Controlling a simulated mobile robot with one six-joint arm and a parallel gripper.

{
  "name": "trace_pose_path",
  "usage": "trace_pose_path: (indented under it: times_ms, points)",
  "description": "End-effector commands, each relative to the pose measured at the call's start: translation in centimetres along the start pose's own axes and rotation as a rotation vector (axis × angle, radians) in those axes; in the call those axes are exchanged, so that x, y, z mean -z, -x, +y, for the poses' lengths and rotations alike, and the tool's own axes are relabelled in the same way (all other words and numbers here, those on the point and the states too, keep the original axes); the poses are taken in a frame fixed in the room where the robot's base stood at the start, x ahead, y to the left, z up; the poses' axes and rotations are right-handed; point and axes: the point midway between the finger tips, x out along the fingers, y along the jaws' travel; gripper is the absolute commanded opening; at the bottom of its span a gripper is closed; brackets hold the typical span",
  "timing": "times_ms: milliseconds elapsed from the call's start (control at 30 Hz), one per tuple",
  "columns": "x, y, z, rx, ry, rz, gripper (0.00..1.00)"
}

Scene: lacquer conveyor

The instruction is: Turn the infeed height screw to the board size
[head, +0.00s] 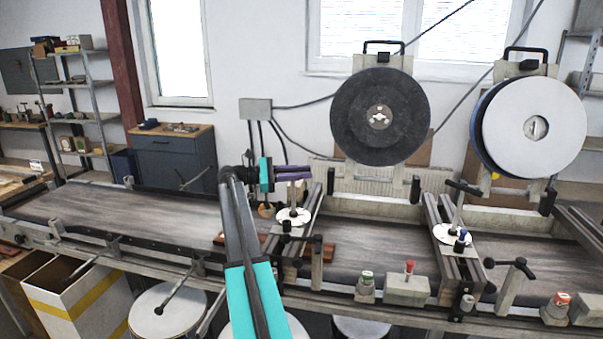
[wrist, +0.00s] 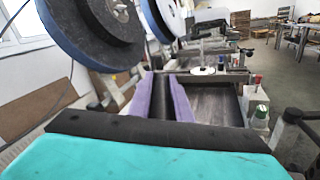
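My gripper (head: 309,172) has purple fingers pointing right, above the near gate of the conveyor. In the wrist view a gap shows between the two fingers (wrist: 162,100). Only dark background shows in it, and I see nothing held. Below the fingers stands an upright screw with a white round dial (head: 293,216), on the left gate; I take it for the infeed height screw. Its top is close to or behind the fingers; contact cannot be told. A reddish-brown board (head: 328,252) lies on the belt under this gate, partly hidden by my arm.
A second gate with a white dial (head: 452,234) stands to the right. A black disc (head: 350,115) and a white disc (head: 510,125) hang above the conveyor. Push-button boxes (head: 407,290) and black clamp handles line the front rail. The left belt (head: 120,208) is clear.

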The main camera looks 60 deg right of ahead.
Motion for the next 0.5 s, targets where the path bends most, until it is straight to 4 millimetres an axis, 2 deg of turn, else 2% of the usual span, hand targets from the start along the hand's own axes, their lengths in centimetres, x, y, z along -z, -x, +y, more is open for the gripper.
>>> trace_pose_path:
  times_ms: [67, 133, 500]
  points:
    - [-0.03, 0.05, 0.19, -0.006, -0.001, 0.0, 0.0]
    - [0.08, 0.04, 0.63, -0.008, -0.001, 0.001, 0.0]
    - [-0.18, 0.13, 0.35, -0.042, -0.003, 0.01, 0.0]
